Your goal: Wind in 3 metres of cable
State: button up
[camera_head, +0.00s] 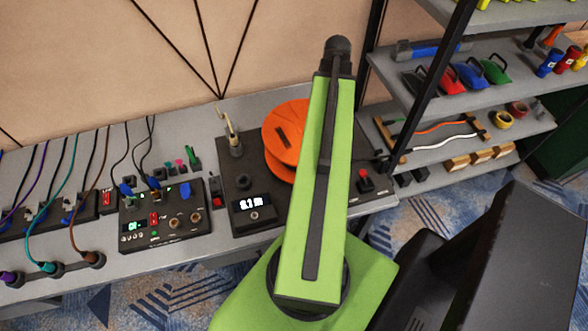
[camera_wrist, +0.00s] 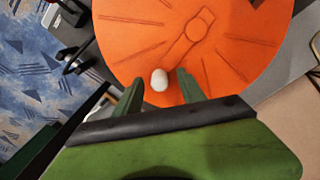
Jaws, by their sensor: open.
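The orange cable reel (camera_head: 284,141) lies on a dark unit on the grey bench, partly hidden behind my green arm. In the wrist view the orange disc (camera_wrist: 240,45) fills the upper middle, with a crank arm moulded on it and a pale round knob (camera_wrist: 159,80) at its end. My gripper (camera_wrist: 158,92) is open, its two green fingers on either side of the knob. I cannot tell whether they touch it. A small display (camera_head: 250,202) on the unit's front seems to read 0.1 m. A pale cable end (camera_head: 230,125) stands up at the unit's back left.
A control box (camera_head: 165,217) with plugs and cables stands left of the reel unit. A red switch (camera_head: 365,181) sits at the unit's right. A shelf rack (camera_head: 440,139) with tools stands at the right, its black post close to my arm.

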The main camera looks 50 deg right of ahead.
notch_tip(320, 180, up, 6)
jog(key=p, duration=0.5)
jog(key=shift+r+p, duration=0.25)
jog(key=shift+p, duration=0.1)
jog(key=shift+f, duration=0.1)
jog(key=shift+w, duration=0.1)
jog(key=w+a+f+n+b, duration=0.2)
jog(key=w+a+n, duration=0.4)
jog(key=w+a, duration=1.35)
jog(key=w+a+n, duration=0.3)
jog(key=a, duration=1.2)
jog(key=w+a+f+n+b, duration=0.1)
jog(key=w+a+n, duration=0.2)
jog(key=a, duration=1.2)
jog(key=shift+n, duration=0.7)
